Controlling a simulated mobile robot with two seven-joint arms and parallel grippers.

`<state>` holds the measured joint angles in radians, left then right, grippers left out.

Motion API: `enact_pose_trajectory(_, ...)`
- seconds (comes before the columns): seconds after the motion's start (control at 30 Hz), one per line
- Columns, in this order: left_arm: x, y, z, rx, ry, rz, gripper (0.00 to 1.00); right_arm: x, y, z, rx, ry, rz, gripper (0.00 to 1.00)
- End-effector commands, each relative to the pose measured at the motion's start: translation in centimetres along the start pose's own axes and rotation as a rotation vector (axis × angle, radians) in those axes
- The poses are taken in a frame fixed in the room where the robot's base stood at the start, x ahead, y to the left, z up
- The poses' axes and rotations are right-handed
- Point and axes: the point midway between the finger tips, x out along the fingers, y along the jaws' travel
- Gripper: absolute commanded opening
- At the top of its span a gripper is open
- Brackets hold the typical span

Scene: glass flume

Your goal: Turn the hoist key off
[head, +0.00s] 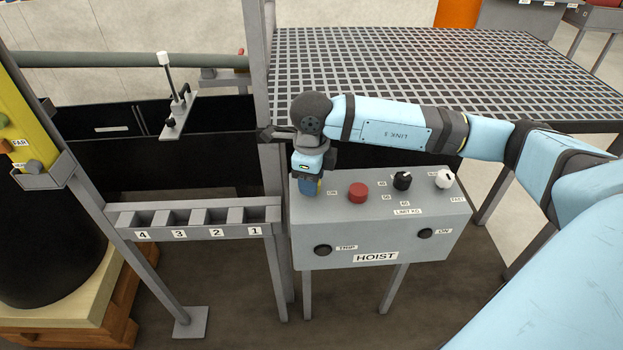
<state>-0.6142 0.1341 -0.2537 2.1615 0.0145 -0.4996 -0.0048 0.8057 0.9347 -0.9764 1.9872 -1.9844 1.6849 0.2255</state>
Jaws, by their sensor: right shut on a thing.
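The grey hoist box (300,250), labelled HOIST, stands on legs at the lower middle of the head view. My right gripper (309,190) reaches down onto the left end of its top panel, beside a small label that seems to read ON. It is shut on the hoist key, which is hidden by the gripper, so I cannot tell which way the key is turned. My left gripper is not in view.
On the box top are a red button (358,192), a black knob (402,180) and a white knob (444,179). A grey post (272,180) and numbered slot rack (200,232) stand close at left. A grating platform (420,60) lies behind.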

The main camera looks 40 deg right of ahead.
Motion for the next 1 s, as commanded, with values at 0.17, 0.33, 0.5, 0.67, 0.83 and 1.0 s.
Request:
enact_pose_trajectory(0.17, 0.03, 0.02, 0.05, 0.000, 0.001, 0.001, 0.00, -0.06, -0.05, 0.01, 0.117, -0.001, -0.001, 0.17)
enact_pose_trajectory(0.33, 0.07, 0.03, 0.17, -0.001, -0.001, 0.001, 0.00, -0.10, -0.06, 0.02, 0.195, -0.001, -0.001, 0.17)
enact_pose_trajectory(0.5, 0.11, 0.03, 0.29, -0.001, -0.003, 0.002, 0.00, -0.13, -0.08, 0.02, 0.237, -0.001, -0.001, 0.17)
enact_pose_trajectory(0.67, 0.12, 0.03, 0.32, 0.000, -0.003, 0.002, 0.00, -0.14, -0.09, 0.02, 0.254, -0.002, -0.002, 0.17)
enact_pose_trajectory(0.83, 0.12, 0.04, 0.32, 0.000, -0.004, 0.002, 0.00, -0.15, -0.10, 0.03, 0.257, -0.002, -0.002, 0.17)
enact_pose_trajectory(1.0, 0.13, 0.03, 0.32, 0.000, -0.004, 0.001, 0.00, -0.15, -0.10, 0.03, 0.256, -0.002, -0.002, 0.17)
